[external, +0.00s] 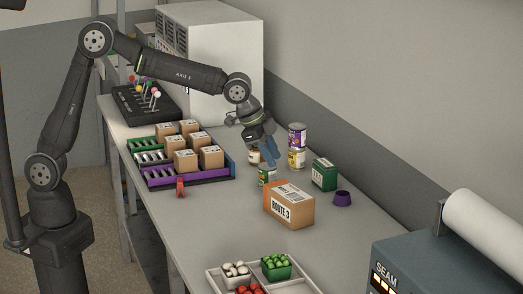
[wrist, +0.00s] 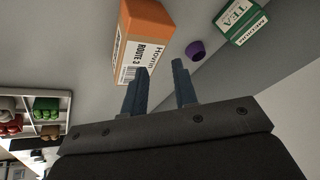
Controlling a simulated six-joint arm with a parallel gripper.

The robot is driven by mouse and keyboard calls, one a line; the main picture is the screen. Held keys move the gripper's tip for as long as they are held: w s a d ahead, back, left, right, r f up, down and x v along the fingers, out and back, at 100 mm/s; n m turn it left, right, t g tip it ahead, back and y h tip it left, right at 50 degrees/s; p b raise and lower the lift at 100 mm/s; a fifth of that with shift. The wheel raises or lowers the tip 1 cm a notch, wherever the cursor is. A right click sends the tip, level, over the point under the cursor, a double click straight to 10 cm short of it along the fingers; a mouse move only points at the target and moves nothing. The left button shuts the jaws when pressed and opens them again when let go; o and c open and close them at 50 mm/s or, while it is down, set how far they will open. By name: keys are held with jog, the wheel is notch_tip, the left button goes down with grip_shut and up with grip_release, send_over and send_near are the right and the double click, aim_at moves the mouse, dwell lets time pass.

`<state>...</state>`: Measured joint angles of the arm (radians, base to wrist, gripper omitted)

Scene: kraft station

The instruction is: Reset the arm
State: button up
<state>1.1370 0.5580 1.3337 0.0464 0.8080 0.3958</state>
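My gripper (external: 269,154) hangs above the table (external: 207,205) near the cans, with my arm reaching over from the left. In the wrist view its two blue fingers (wrist: 161,85) stand apart, with nothing visible between them. The orange-brown box marked Route 3 (external: 289,206) stands on the table to the right of the gripper. It also shows in the wrist view (wrist: 144,38), beyond the left finger.
Cans (external: 297,137), a green tea box (external: 324,174) and a purple cup (external: 342,198) stand close to the gripper. A rack with cartons (external: 160,180) lies left. A white divided tray (external: 213,276) and the seam machine (external: 410,262) are at the front.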

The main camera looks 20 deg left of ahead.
jog(key=s+a+f, duration=0.1)
jog(key=s+a, duration=0.1)
jog(key=a, duration=0.5)
jog(key=s+a, duration=0.2)
jog(key=a, duration=0.4)
jog(key=shift+a+f+n, duration=0.3)
jog(key=shift+a+f, duration=0.1)
